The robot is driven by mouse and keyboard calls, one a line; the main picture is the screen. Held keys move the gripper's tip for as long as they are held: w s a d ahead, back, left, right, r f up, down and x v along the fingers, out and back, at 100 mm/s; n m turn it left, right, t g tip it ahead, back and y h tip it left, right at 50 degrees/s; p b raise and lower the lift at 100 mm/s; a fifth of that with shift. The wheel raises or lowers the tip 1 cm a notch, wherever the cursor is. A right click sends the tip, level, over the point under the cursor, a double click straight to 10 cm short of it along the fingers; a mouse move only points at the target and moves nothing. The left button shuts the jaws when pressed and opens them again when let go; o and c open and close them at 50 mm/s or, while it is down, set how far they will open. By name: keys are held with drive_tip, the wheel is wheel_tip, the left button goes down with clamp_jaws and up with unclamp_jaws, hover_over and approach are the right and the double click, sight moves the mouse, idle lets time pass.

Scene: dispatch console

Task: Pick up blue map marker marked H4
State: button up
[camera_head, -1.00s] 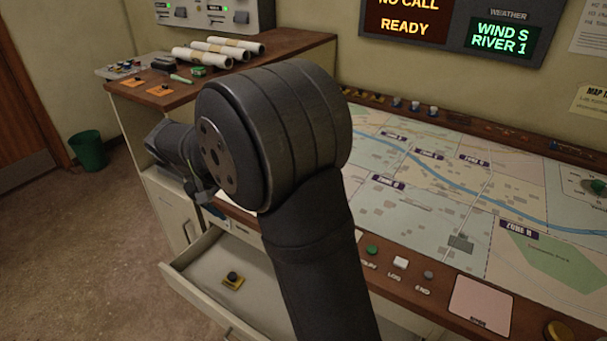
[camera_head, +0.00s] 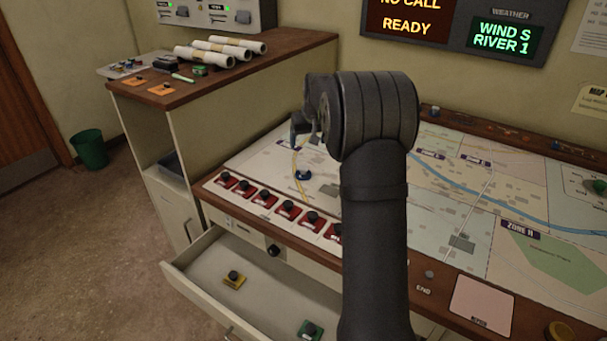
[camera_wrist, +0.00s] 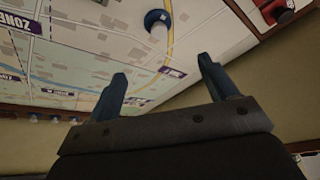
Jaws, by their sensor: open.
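A blue map marker (camera_head: 303,175) stands on the left part of the map (camera_head: 560,265), by a yellow road line. It also shows in the wrist view (camera_wrist: 157,18) at the top, with a round blue base and a pale stem. No H4 marking is legible on it. My gripper (camera_head: 303,128) is above the map's left part, behind the marker in the head view. In the wrist view my gripper (camera_wrist: 162,70) has its two fingers spread apart with nothing between them. The marker lies beyond the fingertips, apart from them.
Several red pieces with black knobs (camera_head: 288,210) line the map's front left edge. An open drawer (camera_head: 205,262) below holds a yellow piece (camera_head: 234,281) and a green piece (camera_head: 311,330). A raised cabinet (camera_head: 300,45) stands left. Small blue-white pieces (camera_wrist: 55,118) line the back rail.

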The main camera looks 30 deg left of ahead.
approach(303, 168)
drive_tip(key=x, duration=0.5)
drive_tip(key=shift+x, duration=2.7)
drive_tip(key=shift+w, duration=0.1)
drive_tip(key=shift+r, duration=0.1)
drive_tip(key=c, duration=1)
drive_tip(key=shift+c, duration=0.4)
drive_tip(key=shift+r, duration=0.1)
